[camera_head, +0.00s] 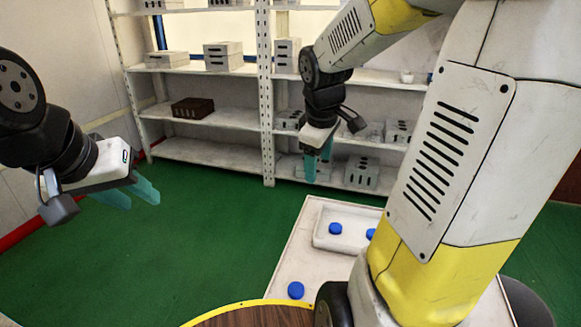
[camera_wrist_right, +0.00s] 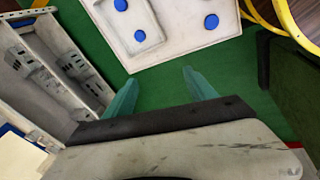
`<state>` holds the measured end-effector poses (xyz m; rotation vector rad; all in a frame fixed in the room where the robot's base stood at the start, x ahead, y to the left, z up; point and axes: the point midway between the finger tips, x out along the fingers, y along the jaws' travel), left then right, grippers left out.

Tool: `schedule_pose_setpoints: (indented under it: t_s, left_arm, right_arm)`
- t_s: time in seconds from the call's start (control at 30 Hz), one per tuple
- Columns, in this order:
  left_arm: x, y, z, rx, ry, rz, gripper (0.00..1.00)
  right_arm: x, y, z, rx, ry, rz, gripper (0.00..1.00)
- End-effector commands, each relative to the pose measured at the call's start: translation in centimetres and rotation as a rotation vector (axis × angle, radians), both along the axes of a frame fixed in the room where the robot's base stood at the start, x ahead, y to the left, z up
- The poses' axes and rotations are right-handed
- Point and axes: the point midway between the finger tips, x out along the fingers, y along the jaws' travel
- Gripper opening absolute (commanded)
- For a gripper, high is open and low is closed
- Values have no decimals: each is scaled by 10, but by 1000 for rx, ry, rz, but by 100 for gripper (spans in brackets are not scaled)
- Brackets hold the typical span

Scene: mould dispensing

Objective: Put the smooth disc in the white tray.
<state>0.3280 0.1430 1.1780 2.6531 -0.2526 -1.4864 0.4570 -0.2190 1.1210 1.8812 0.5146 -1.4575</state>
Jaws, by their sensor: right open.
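A blue disc (camera_head: 296,290) lies on the white table top, outside the white tray (camera_head: 322,240). In the right wrist view this disc (camera_wrist_right: 211,21) is to the right of the tray (camera_wrist_right: 155,20). Two more blue discs, one on the left (camera_head: 335,229) and one on the right (camera_head: 371,234), lie inside the tray. Whether any disc is smooth is too small to tell. My right gripper (camera_head: 318,168) is open and empty, pointing down, beyond the tray in the head view. My left gripper (camera_head: 138,197) hangs empty at the left, its fingers apart, away from the discs.
The white table (camera_head: 300,246) stands on a green floor (camera_head: 200,225). A round wooden top with a yellow rim (camera_head: 235,305) is at the front. Shelves (camera_head: 215,150) with grey blocks and a dark brown block (camera_head: 192,108) stand at the back. My right arm hides the table's right part.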

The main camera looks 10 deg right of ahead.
Motion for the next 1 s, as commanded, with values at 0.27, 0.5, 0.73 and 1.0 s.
schedule_pose_setpoints:
  t_s: [0.27,0.5,0.73,1.0]
  left_arm:
    - [0,0,0,0,0,0,36]
    - [0,0,0,0,0,0,36]
    - [0,0,0,0,0,0,36]
    - [0,0,0,0,0,0,36]
  right_arm:
    - [-93,56,47,375,-182,-449,65]
    - [-128,76,53,572,-201,-620,65]
    - [-130,77,53,587,-201,-635,65]
    - [-129,77,53,586,-201,-633,65]
